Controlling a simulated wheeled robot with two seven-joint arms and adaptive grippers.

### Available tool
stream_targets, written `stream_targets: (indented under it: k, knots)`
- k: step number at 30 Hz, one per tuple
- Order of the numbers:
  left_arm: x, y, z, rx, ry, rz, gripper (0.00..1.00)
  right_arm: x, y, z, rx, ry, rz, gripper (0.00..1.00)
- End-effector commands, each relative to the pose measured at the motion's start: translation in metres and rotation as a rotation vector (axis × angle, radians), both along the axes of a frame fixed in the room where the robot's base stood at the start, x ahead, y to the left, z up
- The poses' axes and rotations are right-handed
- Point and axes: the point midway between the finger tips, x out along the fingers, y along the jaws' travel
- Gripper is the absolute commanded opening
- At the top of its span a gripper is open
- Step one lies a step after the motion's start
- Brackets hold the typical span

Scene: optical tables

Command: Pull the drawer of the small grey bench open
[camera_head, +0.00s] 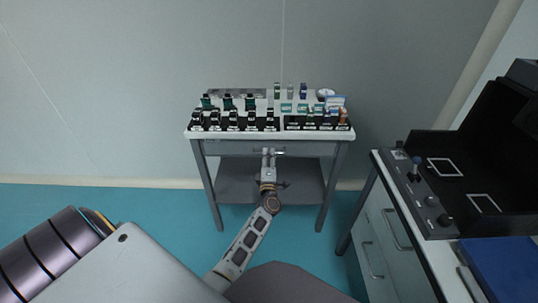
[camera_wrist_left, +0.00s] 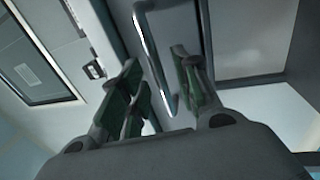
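The small grey bench (camera_head: 210,165) stands against the back wall. Its drawer (camera_head: 232,148) sits just under the worktop, and its front looks flush with the frame. My left gripper (camera_head: 268,153) is at the middle of the drawer front, at the bar handle (camera_head: 287,153). In the left wrist view the handle (camera_wrist_left: 153,55) runs between the fingers of my left gripper (camera_wrist_left: 156,72), with visible gaps on both sides. The fingers are apart, so the gripper is open around the handle. My right gripper is not in view.
Rows of dark bottles (camera_head: 233,118) and small vials (camera_head: 315,122) stand on the bench top. A lower shelf (camera_head: 235,185) spans the legs. At the right, a white cabinet (camera_head: 380,225) carries a black instrument (camera_head: 485,150). The teal floor (camera_head: 110,205) left of the bench is clear.

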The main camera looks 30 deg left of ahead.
Motion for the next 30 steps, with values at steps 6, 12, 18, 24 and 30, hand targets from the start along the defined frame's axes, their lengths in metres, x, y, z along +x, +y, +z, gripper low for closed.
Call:
stream_targets:
  k: [6, 12, 18, 24, 30]
  knots:
    - [0.013, 0.007, 0.003, 0.0, -0.001, -0.001, 0.32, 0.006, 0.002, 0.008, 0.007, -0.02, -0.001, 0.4]
    - [0.016, 0.01, 0.004, 0.0, 0.0, 0.0, 0.32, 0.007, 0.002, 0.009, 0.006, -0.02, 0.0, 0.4]
    - [0.016, 0.01, 0.004, 0.0, 0.0, 0.0, 0.32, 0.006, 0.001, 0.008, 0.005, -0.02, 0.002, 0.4]
    - [0.016, 0.01, 0.004, 0.0, 0.0, 0.0, 0.11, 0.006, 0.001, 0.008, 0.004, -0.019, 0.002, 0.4]
    - [0.016, 0.01, 0.004, 0.0, 0.0, 0.0, 0.0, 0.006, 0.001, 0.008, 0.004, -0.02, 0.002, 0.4]
